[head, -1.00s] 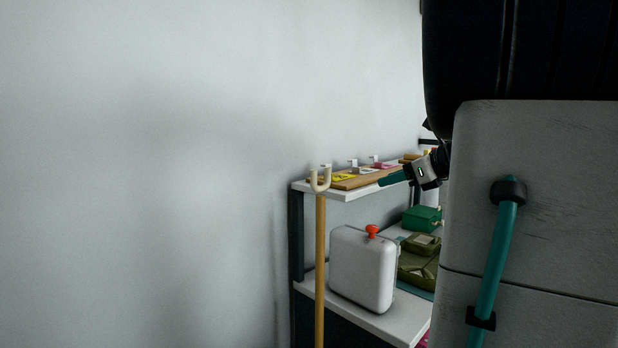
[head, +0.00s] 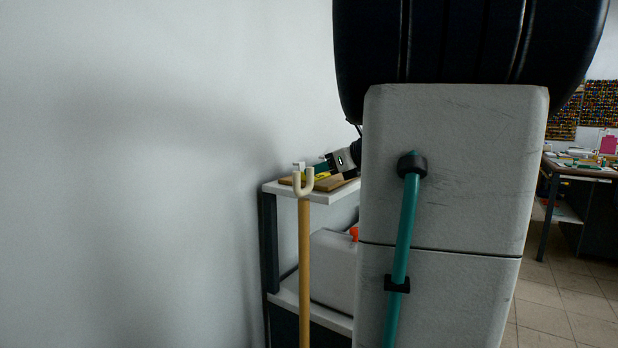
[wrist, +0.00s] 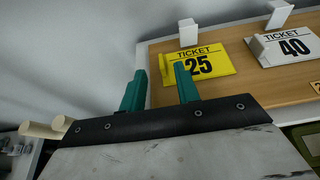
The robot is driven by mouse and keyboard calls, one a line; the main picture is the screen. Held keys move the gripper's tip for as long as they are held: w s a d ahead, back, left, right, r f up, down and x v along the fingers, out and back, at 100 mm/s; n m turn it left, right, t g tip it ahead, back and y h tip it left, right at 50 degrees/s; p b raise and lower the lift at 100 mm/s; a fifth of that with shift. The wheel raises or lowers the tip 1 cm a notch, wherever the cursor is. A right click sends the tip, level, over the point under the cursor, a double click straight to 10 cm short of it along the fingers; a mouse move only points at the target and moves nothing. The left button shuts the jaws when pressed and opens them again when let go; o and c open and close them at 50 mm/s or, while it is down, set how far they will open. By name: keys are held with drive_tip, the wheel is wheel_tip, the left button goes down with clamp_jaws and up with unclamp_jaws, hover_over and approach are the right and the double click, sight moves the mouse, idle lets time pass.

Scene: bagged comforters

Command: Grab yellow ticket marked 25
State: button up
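The yellow ticket marked 25 (wrist: 208,64) lies on a wooden board (wrist: 152,46) in the wrist view, below a small white hook or clip. My gripper (wrist: 152,78) is open, with two teal fingers apart and nothing visible between them. Its right fingertip overlaps the ticket's left part in the picture; I cannot tell whether it touches. The left fingertip is left of the board's edge. In the head view my gripper (head: 318,168) is at the shelf top, beside a yellow patch (head: 318,176) of ticket.
A white ticket marked 40 (wrist: 288,47) lies right of the yellow one. A pale case (head: 332,270) sits on the lower shelf. A wall is at the left.

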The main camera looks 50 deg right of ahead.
drive_tip(key=x, duration=0.4)
drive_tip(key=shift+w+d+r, duration=0.1)
drive_tip(key=shift+w+r, duration=0.05)
drive_tip(key=shift+w, duration=0.3)
clamp_jaws()
drive_tip(key=shift+r, duration=0.1)
